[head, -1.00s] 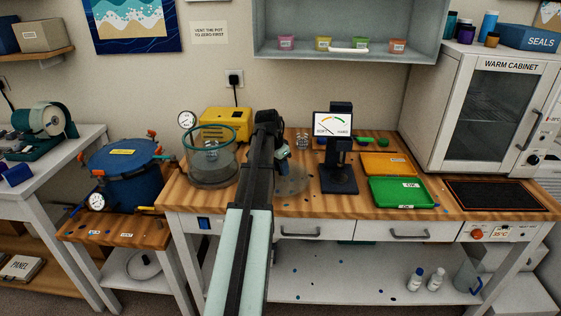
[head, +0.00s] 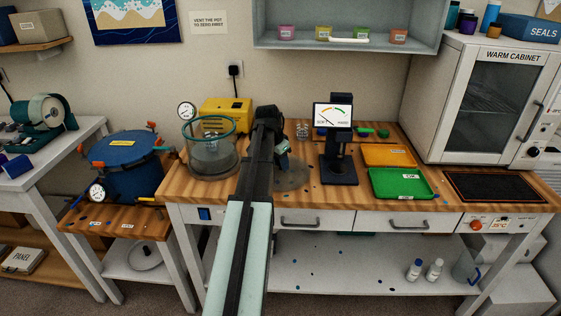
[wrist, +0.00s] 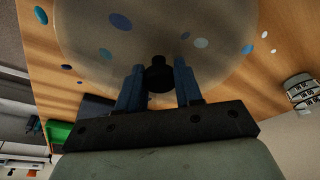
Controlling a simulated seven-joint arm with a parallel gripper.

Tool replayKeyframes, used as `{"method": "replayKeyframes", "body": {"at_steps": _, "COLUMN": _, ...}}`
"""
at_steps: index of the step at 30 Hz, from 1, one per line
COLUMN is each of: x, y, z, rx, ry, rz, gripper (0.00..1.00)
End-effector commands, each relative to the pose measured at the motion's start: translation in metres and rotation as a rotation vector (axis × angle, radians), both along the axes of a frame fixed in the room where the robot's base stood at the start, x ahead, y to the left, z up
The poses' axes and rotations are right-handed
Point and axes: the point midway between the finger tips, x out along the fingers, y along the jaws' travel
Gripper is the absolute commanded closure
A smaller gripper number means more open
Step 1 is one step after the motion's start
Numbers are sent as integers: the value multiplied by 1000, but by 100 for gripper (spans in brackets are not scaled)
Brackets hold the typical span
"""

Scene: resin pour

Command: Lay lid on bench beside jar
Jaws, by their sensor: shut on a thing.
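The lid is a clear, round disc (wrist: 215,40) with a dark knob (wrist: 158,75) in the wrist view. My gripper (wrist: 158,85) is shut on the knob, with a blue finger on each side. In the head view the lid (head: 292,176) looks like a faint grey disc at or just above the wooden bench (head: 255,207), right of my arm. I cannot tell whether it touches the wood. The clear jar (head: 212,160) with a green rim stands upright and open on the bench, left of my arm. My gripper (head: 283,160) is partly hidden by my arm.
A black gauge stand (head: 338,165) stands close to the right of the lid. An orange tray (head: 388,155) and a green tray (head: 400,183) lie farther right. A yellow pump (head: 226,110) is behind the jar. Blue spots mark the bench.

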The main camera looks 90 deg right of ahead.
Motion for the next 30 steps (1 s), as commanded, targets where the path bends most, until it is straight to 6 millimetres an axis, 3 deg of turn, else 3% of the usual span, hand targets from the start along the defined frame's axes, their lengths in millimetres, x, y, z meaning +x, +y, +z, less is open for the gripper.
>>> {"method": "replayKeyframes", "body": {"at_steps": 9, "x": 0, "y": 0, "z": -5, "rx": 0, "ry": 0, "rz": 0, "gripper": 100}}
{"method": "replayKeyframes", "body": {"at_steps": 10, "x": 0, "y": 0, "z": -5, "rx": -1, "ry": 1, "rz": 0, "gripper": 63}}
{"method": "replayKeyframes", "body": {"at_steps": 18, "x": 0, "y": 0, "z": -5, "rx": 0, "ry": 0, "rz": 0, "gripper": 37}}
{"method": "replayKeyframes", "body": {"at_steps": 30, "x": 0, "y": -1, "z": 3, "rx": -1, "ry": 0, "rz": 0, "gripper": 35}}
